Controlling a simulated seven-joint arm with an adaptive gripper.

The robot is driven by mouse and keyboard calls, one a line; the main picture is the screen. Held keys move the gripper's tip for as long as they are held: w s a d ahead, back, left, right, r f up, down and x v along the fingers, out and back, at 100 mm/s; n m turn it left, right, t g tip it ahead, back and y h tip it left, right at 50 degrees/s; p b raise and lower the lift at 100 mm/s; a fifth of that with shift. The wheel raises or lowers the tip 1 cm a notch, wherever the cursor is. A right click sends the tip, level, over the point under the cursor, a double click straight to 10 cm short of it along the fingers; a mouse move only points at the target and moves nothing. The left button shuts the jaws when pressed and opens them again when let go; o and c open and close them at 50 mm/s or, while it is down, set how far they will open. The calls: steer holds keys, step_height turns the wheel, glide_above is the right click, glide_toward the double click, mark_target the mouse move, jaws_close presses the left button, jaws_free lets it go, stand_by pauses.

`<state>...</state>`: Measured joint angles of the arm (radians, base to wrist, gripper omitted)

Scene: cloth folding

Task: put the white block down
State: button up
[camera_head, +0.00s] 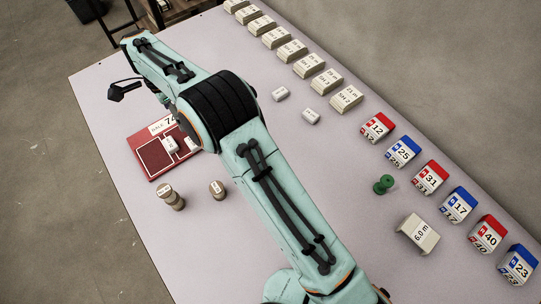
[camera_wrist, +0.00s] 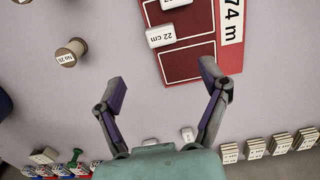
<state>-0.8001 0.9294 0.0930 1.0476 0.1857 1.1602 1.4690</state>
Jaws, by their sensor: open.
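Two white blocks show at the red board (camera_head: 148,172) in the camera_head view, one at the middle (camera_head: 172,145) and one at its right side (camera_head: 191,143), partly by my arm. In the camera_wrist view, a white block marked 22 cm (camera_wrist: 161,37) lies at the left edge of the red board (camera_wrist: 193,63), overlapping that edge. Another white block (camera_wrist: 176,3) is cut off by the top of the picture. My gripper (camera_wrist: 164,76) is open, with nothing between its fingers. The 22 cm block is beyond the fingertips, apart from them. My gripper's fingers cannot be made out in the camera_head view.
Two small white blocks (camera_head: 281,93) (camera_head: 311,116) lie on the table right of my arm.

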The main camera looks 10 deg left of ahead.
steer(key=s+d+r+n, duration=0.25)
steer(key=d+r, duration=0.35)
steer(key=d, duration=0.6)
steer(key=s+d+r+n, duration=0.1)
steer(key=d+r+n, duration=0.2)
steer(key=d+r, duration=0.65)
steer(key=s+d+f+n, duration=0.2)
steer(key=s+d, duration=0.5)
steer(key=s, duration=0.2)
steer(key=s+d+f+n, duration=0.2)
steer(key=s+d+f, duration=0.1)
steer(key=s+d, duration=0.4)
steer(key=shift+s+d+n+y, duration=0.2)
steer(key=shift+s+n+y, duration=0.2)
steer(key=shift+s, duration=0.8)
steer(key=shift+o, duration=0.5)
steer(key=shift+w+m, duration=0.1)
steer(key=shift+m, duration=0.15)
